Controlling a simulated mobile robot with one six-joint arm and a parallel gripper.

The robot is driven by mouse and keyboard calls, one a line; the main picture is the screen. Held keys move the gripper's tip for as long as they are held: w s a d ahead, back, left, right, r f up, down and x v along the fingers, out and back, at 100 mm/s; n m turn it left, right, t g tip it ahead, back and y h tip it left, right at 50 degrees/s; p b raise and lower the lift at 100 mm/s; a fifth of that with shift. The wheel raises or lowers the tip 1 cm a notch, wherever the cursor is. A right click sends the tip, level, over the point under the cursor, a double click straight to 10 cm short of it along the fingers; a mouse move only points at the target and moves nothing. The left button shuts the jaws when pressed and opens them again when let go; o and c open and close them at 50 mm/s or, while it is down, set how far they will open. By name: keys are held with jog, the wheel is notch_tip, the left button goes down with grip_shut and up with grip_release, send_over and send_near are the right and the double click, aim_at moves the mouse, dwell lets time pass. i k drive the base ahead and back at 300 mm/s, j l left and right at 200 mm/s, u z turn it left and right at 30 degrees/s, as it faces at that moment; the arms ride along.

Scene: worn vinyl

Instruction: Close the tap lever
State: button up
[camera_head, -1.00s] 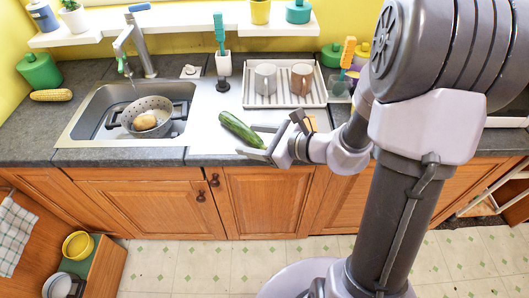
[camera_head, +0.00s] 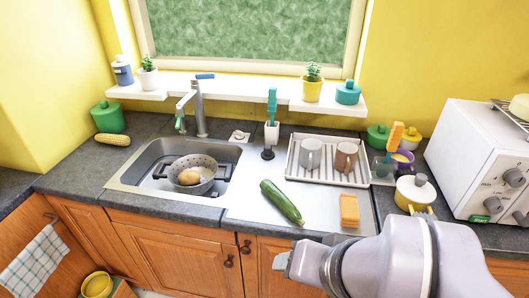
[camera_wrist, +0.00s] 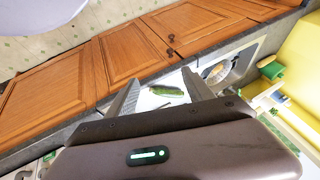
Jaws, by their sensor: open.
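The grey tap (camera_head: 200,112) stands behind the sink, with its spout over the basin. Its blue lever (camera_head: 205,76) is at the top, pointing right and roughly level. I cannot tell whether water runs. My gripper (camera_head: 283,262) is at the bottom of the head view, in front of the counter and well to the right of and nearer than the tap. In the wrist view my gripper (camera_wrist: 160,75) has its two fingers spread with nothing between them. The tap is not clearly visible there.
The sink (camera_head: 130,182) holds a grey colander (camera_head: 190,181) with a potato. A cucumber (camera_head: 282,202) and sponge (camera_head: 349,210) lie on the drainboard. A rack (camera_head: 325,177) holds two mugs. A brush holder (camera_head: 271,133) stands right of the tap. The shelf (camera_head: 235,92) runs behind it.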

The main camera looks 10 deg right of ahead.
aim_at(207, 75)
jog(key=i+j, duration=0.4)
jog(key=i, duration=0.15)
jog(key=i+j+u, duration=0.15)
jog(key=i+j, duration=0.25)
jog(key=i, duration=0.1)
